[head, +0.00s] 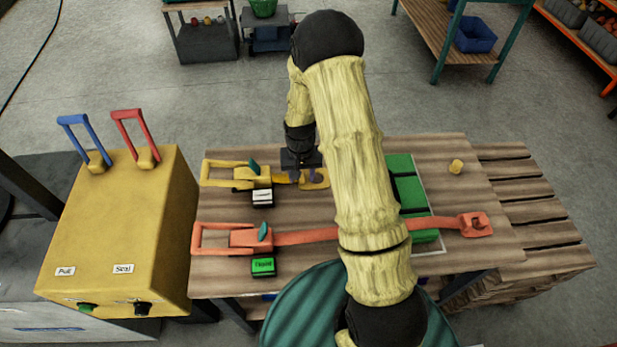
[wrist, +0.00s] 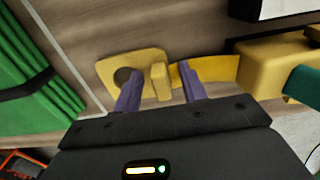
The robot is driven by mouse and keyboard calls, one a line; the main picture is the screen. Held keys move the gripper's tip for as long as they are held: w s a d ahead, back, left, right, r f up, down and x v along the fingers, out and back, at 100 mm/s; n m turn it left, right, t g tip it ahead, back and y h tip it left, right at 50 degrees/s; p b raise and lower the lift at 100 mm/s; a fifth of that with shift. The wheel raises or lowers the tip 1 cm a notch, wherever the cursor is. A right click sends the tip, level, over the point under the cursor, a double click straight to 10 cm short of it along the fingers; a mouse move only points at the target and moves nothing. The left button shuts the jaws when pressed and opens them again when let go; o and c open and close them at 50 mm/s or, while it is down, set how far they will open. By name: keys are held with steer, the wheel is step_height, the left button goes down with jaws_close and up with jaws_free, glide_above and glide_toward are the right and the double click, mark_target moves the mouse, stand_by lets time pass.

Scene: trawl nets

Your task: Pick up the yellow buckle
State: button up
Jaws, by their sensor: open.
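The yellow buckle (wrist: 134,68) is a flat plate with a round hole and a raised tab, at the end of a short yellow strap (wrist: 217,69). It lies on the wooden table; in the head view the buckle (head: 318,180) is partly hidden by my arm. My gripper (wrist: 160,88) is open, its two purple fingers pointing down around the raised tab, one on each side, with nothing visibly clamped. In the head view my gripper (head: 300,178) is low over the buckle. The strap runs to a yellow ratchet (head: 250,177) with a loop handle at left.
A red strap (head: 300,236) with its own ratchet and red end plate (head: 475,224) lies nearer. A green folded bundle (head: 404,180) sits right of the buckle, partly behind my arm. A yellow box (head: 120,220) with two levers stands at left.

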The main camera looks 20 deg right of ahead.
jaws_close()
step_height(320, 180, up, 10)
steer(key=shift+r+b, duration=0.1)
steer(key=shift+b, duration=0.25)
stand_by(0.4)
stand_by(0.5)
steer(key=r+p, duration=0.1)
steer(key=p, duration=0.6)
steer(key=s+r+n+p, duration=0.1)
steer(key=r+p, duration=0.1)
steer(key=p, duration=0.5)
steer(key=s+r+n+p, duration=0.1)
steer(key=r+p, duration=0.1)
steer(key=p, duration=0.5)
steer(key=shift+s+d, duration=0.15)
